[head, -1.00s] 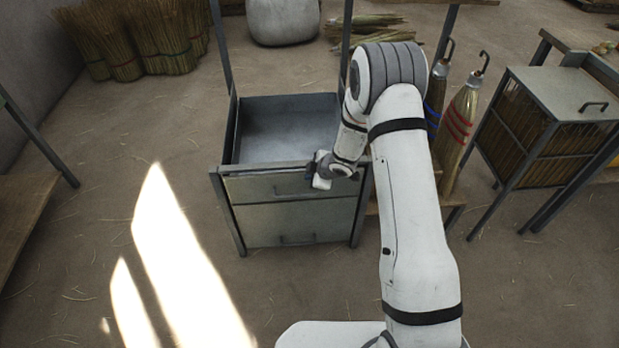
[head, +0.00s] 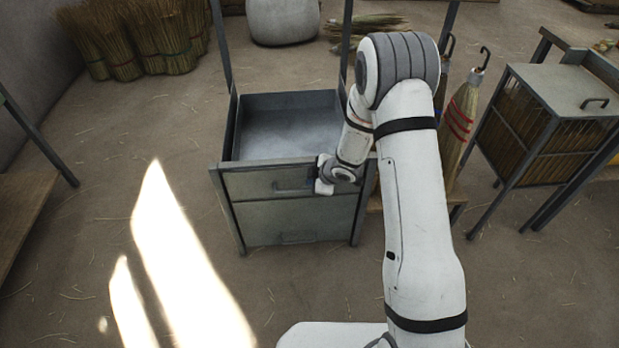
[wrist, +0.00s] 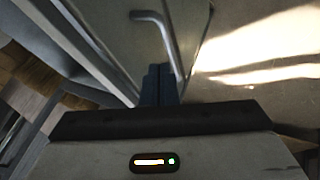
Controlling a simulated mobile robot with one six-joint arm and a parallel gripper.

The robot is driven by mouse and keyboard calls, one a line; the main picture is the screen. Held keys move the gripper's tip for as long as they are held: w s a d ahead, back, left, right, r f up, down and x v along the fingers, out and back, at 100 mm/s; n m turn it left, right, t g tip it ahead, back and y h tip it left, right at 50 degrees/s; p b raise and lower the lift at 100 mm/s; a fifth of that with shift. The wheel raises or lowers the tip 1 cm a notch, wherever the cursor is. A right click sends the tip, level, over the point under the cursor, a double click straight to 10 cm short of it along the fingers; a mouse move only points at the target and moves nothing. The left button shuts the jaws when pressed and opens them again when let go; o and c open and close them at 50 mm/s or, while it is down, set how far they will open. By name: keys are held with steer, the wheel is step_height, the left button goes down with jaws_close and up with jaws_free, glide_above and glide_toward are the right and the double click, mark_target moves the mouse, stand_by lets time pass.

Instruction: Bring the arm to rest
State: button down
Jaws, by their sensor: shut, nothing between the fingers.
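My gripper (head: 312,176) is at the front of the grey metal drawer cabinet (head: 290,220), near the right end of the top drawer. In the wrist view its dark fingers (wrist: 158,78) are together, with nothing between them. A bar handle (wrist: 160,32) shows just beyond the fingertips; I cannot tell whether they touch it. The top drawer (head: 265,183) has its handle beside my gripper in the head view. The open tray above that drawer front looks empty.
Brooms with hooked handles (head: 460,115) stand right of the cabinet, partly behind my arm. A slatted crate with a grey lid (head: 565,90) stands farther right. Broom bundles (head: 135,40) stand at the back left. The floor (head: 130,130) left of the cabinet is clear.

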steer(key=p+v, duration=0.2)
steer(key=v, duration=0.7)
steer(key=shift+r, duration=0.2)
